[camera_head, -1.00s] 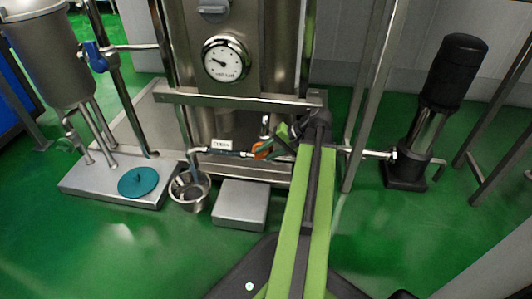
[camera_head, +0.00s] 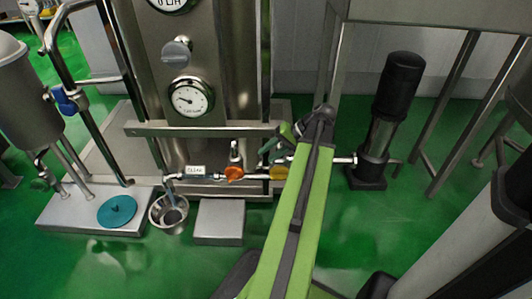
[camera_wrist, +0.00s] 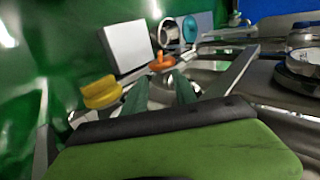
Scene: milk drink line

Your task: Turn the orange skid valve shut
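The orange valve (camera_head: 234,173) is on the low pipe in front of the steel tank, right of a small white label. In the wrist view the orange valve (camera_wrist: 162,62) lies ahead, just beyond the fingertips. My gripper (camera_head: 272,143) appears right of and above the orange valve in the head view. In the wrist view my gripper (camera_wrist: 160,84) has its two fingers apart with nothing between them. It does not appear to touch the valve.
A yellow valve (camera_head: 278,172) is right of the orange one, close below my gripper; in the wrist view it is left of the fingers. A steel rail (camera_head: 205,131) crosses above the pipe. A steel bucket (camera_head: 169,212) and box (camera_head: 219,222) stand below. A black pump (camera_head: 385,120) stands right.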

